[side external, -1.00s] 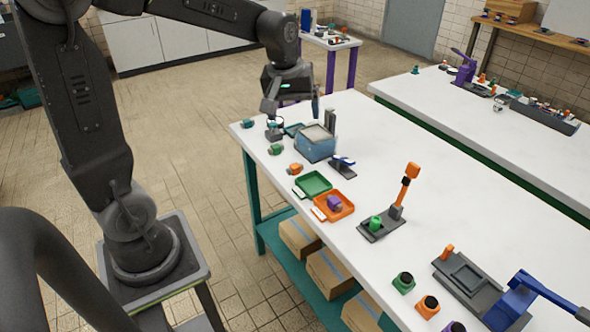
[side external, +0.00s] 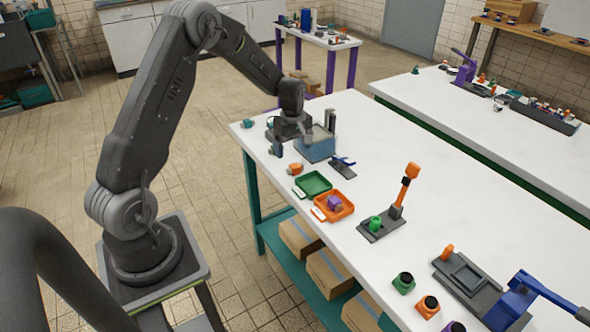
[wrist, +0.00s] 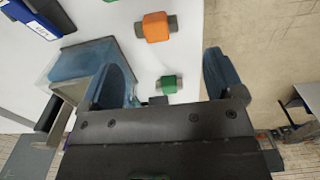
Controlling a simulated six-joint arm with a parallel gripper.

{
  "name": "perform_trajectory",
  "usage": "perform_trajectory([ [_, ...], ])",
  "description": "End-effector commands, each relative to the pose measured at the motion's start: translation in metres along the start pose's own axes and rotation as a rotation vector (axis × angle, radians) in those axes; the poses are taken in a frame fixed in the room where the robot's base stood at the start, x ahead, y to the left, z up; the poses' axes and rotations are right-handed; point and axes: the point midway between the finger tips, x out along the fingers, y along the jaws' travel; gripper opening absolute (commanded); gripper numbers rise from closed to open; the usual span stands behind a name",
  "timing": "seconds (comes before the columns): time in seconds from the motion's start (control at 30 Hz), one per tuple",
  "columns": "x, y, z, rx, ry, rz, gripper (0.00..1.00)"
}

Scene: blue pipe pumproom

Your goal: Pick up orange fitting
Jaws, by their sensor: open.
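The orange fitting (side external: 295,168) lies on the white bench, in front of the blue bin and behind the green tray. In the wrist view the orange fitting (wrist: 154,27) is near the top, an orange block with grey ends, beyond my fingertips. My gripper (side external: 291,147) is open above the bench, beside the blue bin and a little farther back than the fitting. In the wrist view my gripper (wrist: 168,75) has its two blue fingers wide apart, with nothing held. A green fitting (wrist: 168,84) shows between them.
The blue bin (side external: 317,147) stands close to my gripper. A green tray (side external: 313,183) and an orange tray (side external: 341,207) with a purple fitting are nearer. A teal fitting (side external: 248,123) sits at the bench's far-left corner.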

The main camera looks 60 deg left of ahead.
Motion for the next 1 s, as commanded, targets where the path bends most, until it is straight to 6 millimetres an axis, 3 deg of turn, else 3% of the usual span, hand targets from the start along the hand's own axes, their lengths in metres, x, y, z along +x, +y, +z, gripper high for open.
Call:
perform_trajectory([
  [0.27,0.022,0.000,0.000,0.002,-0.001,-0.001,0.87],
  [0.6,0.065,0.003,-0.001,0.002,-0.001,0.001,0.87],
  [0.87,0.068,0.004,-0.001,0.003,0.000,0.003,0.87],
  [1.0,0.068,0.004,-0.001,0.003,0.000,0.002,0.75],
])
